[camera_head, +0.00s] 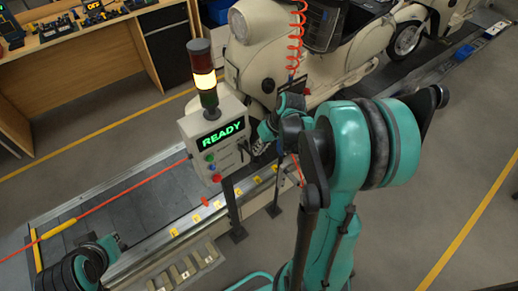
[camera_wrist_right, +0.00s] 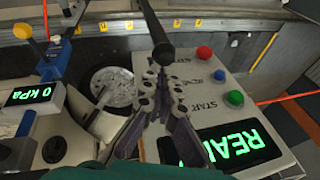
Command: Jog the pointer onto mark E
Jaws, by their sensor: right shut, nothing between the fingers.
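The control box (camera_head: 213,130) reads READY and has green (camera_head: 208,157), blue (camera_head: 210,167) and red (camera_head: 216,178) buttons. In the right wrist view its face shows upside down, with the blue button (camera_wrist_right: 219,75) between the red and the green. My right gripper (camera_wrist_right: 163,78) is shut and empty over the panel's label side, close to a black rod with a rounded end (camera_wrist_right: 168,45); contact is unclear. A small red piece, apparently the pointer (camera_head: 205,202), is at the conveyor's near edge among yellow marks (camera_head: 174,231). Their letters are unreadable. My left arm is at the lower left; its fingers are unclear.
The slat conveyor (camera_head: 130,205) runs diagonally beside the box. A cream scooter (camera_head: 275,45) stands close behind the box. A blue gauge reading 0 kPa (camera_wrist_right: 35,94) is at the left in the right wrist view. Open floor (camera_head: 430,190) lies at the right.

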